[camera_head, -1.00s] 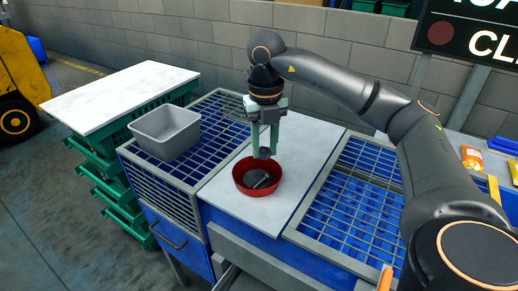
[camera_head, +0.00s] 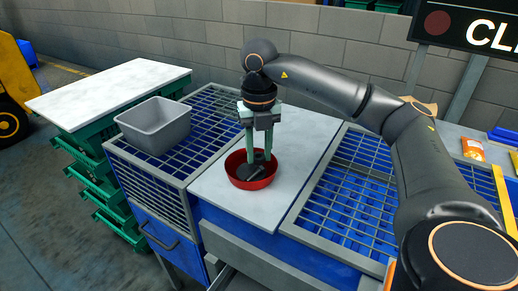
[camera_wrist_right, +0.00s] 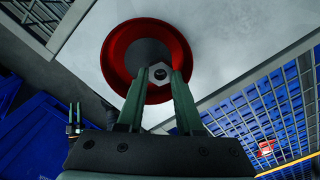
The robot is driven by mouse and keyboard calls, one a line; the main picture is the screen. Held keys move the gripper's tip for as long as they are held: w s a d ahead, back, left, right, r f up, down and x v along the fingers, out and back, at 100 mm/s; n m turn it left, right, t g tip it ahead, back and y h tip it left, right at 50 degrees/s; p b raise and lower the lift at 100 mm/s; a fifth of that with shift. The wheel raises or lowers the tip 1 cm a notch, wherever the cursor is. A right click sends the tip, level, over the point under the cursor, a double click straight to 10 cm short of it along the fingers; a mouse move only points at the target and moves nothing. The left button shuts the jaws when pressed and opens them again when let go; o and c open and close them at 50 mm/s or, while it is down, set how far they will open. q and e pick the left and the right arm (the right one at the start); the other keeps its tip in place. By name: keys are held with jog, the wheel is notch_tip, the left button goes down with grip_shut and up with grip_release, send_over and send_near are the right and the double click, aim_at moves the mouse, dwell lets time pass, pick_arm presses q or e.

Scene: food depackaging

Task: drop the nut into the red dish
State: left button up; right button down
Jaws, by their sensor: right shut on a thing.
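The red dish (camera_head: 238,180) stands on the white board in the head view, with dark grey contents whose form I cannot make out. My right gripper (camera_head: 259,157) points straight down, its green fingertips inside the dish's rim. In the right wrist view, my right gripper (camera_wrist_right: 158,78) is shut on the nut (camera_wrist_right: 160,68), a light grey hexagon with a dark hole. The nut is over the near part of the red dish (camera_wrist_right: 115,52); I cannot tell whether it touches the bottom. A small two-pronged shape, seemingly my left gripper (camera_wrist_right: 74,116), shows at the left of the wrist view.
The white board (camera_head: 220,202) is clear around the dish. More grating (camera_head: 350,205) lies to the right. Orange packets (camera_head: 473,149) lie at the far right. A white-topped stack of green crates (camera_head: 110,90) is at the left.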

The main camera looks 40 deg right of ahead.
aim_at(259, 157)
pick_arm(q)
jog(key=shift+r, duration=0.1)
pick_arm(e)
jog(key=shift+c, duration=2.4)
grip_release()
jog(key=shift+r, duration=0.1)
notch_tip(259, 157, up, 6)
jog(key=shift+f+p, duration=0.25)
jog(key=shift+p, duration=0.2)
pick_arm(q)
jog(key=r+p, duration=0.1)
jog(key=a+r+p, duration=0.1)
jog(key=r+p, duration=0.1)
jog(key=p, duration=0.1)
jog(key=shift+s+a+r, duration=0.2)
jog(key=shift+s+r, duration=0.15)
pick_arm(e)
notch_tip(259, 157, up, 7)
pick_arm(q)
jog(key=shift+d, duration=0.1)
